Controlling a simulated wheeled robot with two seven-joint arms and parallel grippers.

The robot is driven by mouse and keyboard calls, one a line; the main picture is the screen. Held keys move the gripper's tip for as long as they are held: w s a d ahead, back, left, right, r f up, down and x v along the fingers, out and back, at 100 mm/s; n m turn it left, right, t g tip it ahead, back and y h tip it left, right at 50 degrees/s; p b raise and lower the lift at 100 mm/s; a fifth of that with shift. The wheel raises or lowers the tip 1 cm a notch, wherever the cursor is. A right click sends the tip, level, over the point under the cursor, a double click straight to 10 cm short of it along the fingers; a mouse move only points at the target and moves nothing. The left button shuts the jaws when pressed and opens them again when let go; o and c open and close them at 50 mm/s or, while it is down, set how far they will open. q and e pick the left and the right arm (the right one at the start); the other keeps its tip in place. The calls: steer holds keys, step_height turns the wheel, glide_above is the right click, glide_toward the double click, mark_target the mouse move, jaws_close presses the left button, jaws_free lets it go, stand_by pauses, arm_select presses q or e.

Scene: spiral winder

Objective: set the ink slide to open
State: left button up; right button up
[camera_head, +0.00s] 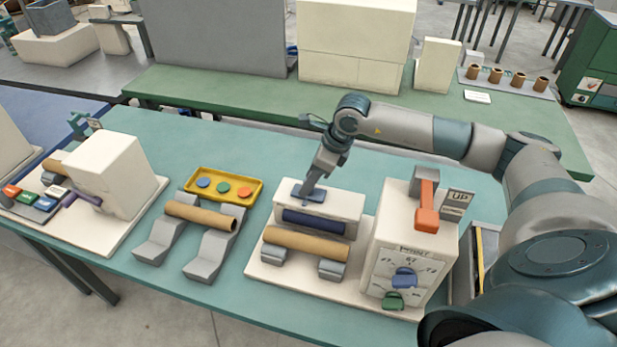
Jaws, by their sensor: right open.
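A small dark blue slide plate (298,191), which looks like the ink slide, lies on top of the white block of the middle machine (345,209). My right gripper (310,187) reaches down onto it from above. Its jaws are open, and the fingertips are at the plate and cover part of it. I cannot tell whether they touch it. Below the plate, a dark blue roller (314,222) sits in the block's front, with a brown tube (305,244) on grey rests before it. My left gripper is out of view.
To the right stands a white box with a blue knob (404,278), a green knob (393,299), an orange lever (427,214) and an "UP" sign (457,204). At left are a yellow tray (222,184) and a brown tube (201,215) on grey cradles. The teal table is clear behind.

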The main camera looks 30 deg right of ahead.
steer(key=shift+w+a+f, duration=0.15)
steer(key=shift+f, duration=0.4)
